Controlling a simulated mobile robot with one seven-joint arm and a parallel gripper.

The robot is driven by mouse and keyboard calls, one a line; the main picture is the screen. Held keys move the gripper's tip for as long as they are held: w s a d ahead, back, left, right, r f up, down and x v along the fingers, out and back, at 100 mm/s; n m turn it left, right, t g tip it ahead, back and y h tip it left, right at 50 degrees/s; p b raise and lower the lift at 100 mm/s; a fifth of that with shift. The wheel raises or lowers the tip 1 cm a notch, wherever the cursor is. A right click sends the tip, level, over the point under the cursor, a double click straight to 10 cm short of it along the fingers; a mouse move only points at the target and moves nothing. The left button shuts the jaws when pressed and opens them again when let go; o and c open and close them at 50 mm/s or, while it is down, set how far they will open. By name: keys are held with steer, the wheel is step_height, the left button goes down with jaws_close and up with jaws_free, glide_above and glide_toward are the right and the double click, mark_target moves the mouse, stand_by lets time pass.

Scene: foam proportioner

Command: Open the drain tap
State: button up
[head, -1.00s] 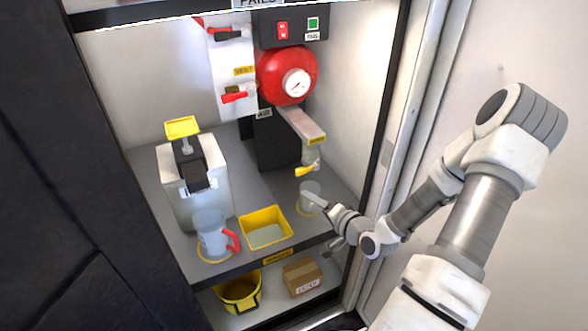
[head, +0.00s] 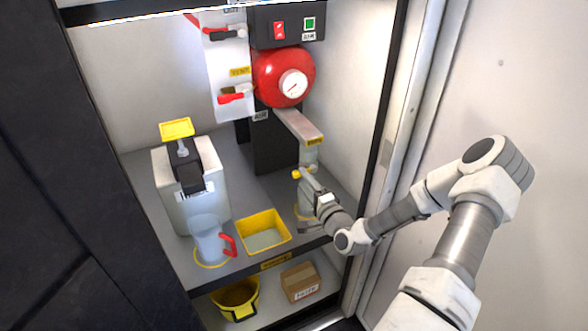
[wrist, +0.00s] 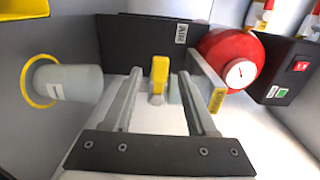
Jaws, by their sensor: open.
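The drain tap has a yellow lever (head: 295,174) at the foot of a pale vertical body below the metal bracket (head: 300,125). In the wrist view the yellow lever (wrist: 159,72) shows upright between the finger ends, with clear space on both sides. My gripper (wrist: 160,74) is open and empty, its fingers pointing toward the tap. In the head view my gripper (head: 306,184) is at the tap, just below and right of the lever, and hides part of it. I cannot tell how far the fingertips are from the lever in depth.
The red tank (head: 283,76) is above; the cabinet's right edge (head: 385,130) is near my arm.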

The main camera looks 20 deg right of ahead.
steer(key=w, duration=0.7)
steer(key=shift+w+a, duration=0.1)
jaws_close()
